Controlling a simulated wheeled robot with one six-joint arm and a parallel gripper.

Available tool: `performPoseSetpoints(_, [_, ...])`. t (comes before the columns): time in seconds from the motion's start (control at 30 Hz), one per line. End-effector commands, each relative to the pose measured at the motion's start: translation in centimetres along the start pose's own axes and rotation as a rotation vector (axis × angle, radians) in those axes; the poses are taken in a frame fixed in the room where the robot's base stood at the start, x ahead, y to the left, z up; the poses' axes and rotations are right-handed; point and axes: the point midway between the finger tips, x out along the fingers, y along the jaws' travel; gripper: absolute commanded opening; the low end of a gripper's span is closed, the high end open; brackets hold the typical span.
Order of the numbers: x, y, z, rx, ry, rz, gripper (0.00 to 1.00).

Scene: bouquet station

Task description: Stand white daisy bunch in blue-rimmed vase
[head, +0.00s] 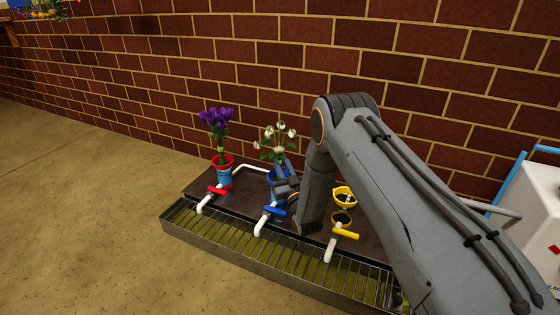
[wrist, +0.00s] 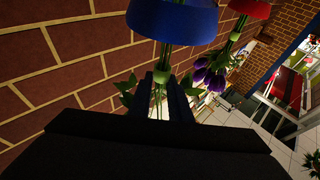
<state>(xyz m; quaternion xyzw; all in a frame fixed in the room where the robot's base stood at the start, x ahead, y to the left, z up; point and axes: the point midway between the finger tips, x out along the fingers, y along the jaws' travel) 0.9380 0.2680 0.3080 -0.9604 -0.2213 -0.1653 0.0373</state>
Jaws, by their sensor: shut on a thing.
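The white daisy bunch (head: 279,136) stands roughly upright over the blue-rimmed vase (head: 271,177) in the head view, partly behind my gripper (head: 281,169). In the wrist view, which is turned upside down, my gripper (wrist: 168,97) is shut on the green stems (wrist: 161,88). The stems run from between the fingers to the mouth of the blue-rimmed vase (wrist: 175,18). Their lower ends are hidden at the rim, so how deep they sit cannot be told. The white blooms are hidden in the wrist view.
A red-rimmed vase (head: 223,161) with purple flowers (head: 216,120) stands to the left. A yellow-rimmed vase (head: 345,194) stands to the right, close to my arm. Coloured-handle taps and a metal drain grate (head: 262,246) lie in front. A brick wall (head: 240,60) is behind.

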Motion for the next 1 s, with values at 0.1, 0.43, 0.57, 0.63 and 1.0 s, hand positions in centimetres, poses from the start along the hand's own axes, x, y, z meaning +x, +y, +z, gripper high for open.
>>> performPoseSetpoints(0.1, [-0.01,0.0,0.1,0.0,0.001,0.0,0.0])
performPoseSetpoints(0.43, [-0.12,0.0,0.42,0.0,0.002,0.0,0.0])
performPoseSetpoints(0.57, [-0.16,0.0,0.55,0.0,0.002,0.0,0.0])
performPoseSetpoints(0.63, [-0.19,0.0,0.62,0.0,0.002,0.0,0.0])
performPoseSetpoints(1.0, [-0.27,0.0,0.84,0.0,0.002,0.0,0.0])
